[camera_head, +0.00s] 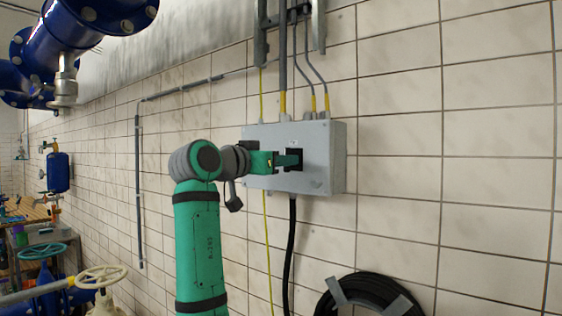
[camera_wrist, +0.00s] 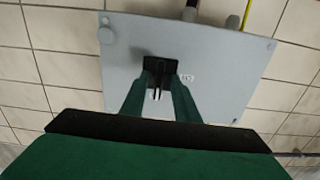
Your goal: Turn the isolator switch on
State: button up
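The isolator switch is on the front of a grey wall box (camera_head: 325,150). Its dark square plate (camera_head: 294,151) is partly covered by my gripper in the head view. In the wrist view the black switch plate (camera_wrist: 161,66) shows near the middle of the box (camera_wrist: 225,60), with a small narrow handle (camera_wrist: 156,93) standing out from it. My gripper (camera_head: 290,160) is right at the switch. In the wrist view the two green fingers of my gripper (camera_wrist: 162,84) stand apart, one each side of the handle, with gaps visible. Contact with the handle cannot be told.
Cables and conduits (camera_head: 283,70) enter the box from above, and a black cable (camera_head: 290,240) hangs below. A coiled black hose (camera_head: 370,295) is on the wall at lower right. Blue pipes (camera_head: 85,30) and a handwheel valve (camera_head: 102,276) are at left. The tiled wall at right is clear.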

jog(key=v, duration=0.7)
jog(key=shift+s, duration=0.2)
jog(key=shift+a, duration=0.2)
